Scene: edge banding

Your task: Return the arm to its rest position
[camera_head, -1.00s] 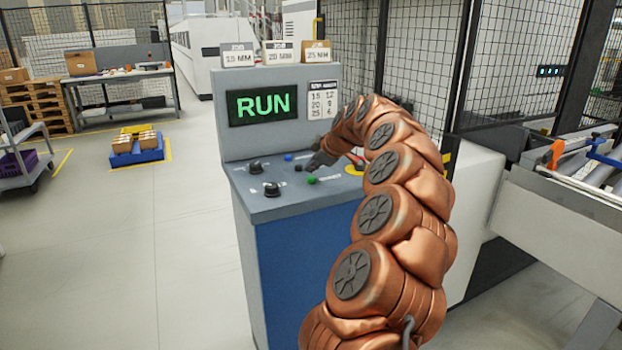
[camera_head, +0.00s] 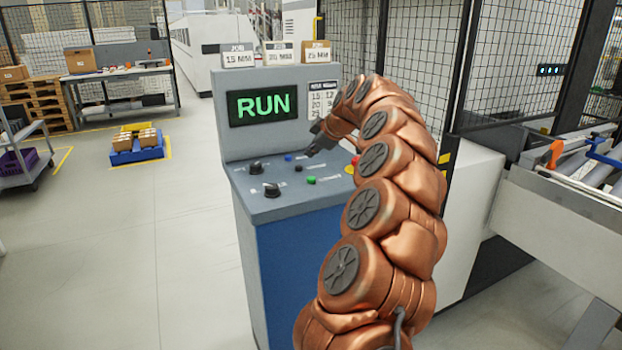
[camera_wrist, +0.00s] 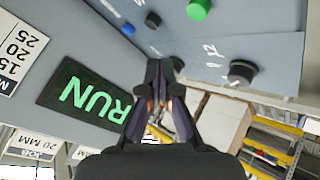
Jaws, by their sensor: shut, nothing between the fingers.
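My copper-coloured arm (camera_head: 375,205) arches up in front of the grey and blue control console (camera_head: 283,208). My gripper (camera_head: 312,150) is at its far end, above the console's sloped panel and apart from it. In the wrist view my gripper (camera_wrist: 157,75) is shut and empty, its dark fingers together. The console's screen (camera_head: 262,105) reads RUN in green. The panel carries a green button (camera_head: 311,180), a blue button (camera_head: 288,157), black knobs (camera_head: 272,189) and a red button partly hidden by my arm.
Job cards (camera_head: 279,53) stand on top of the console. A wire-mesh fence (camera_head: 425,60) rises behind my arm. A roller conveyor (camera_head: 560,205) is at the right. The floor (camera_head: 130,240) left of the console is clear up to a blue pallet (camera_head: 137,152) with boxes.

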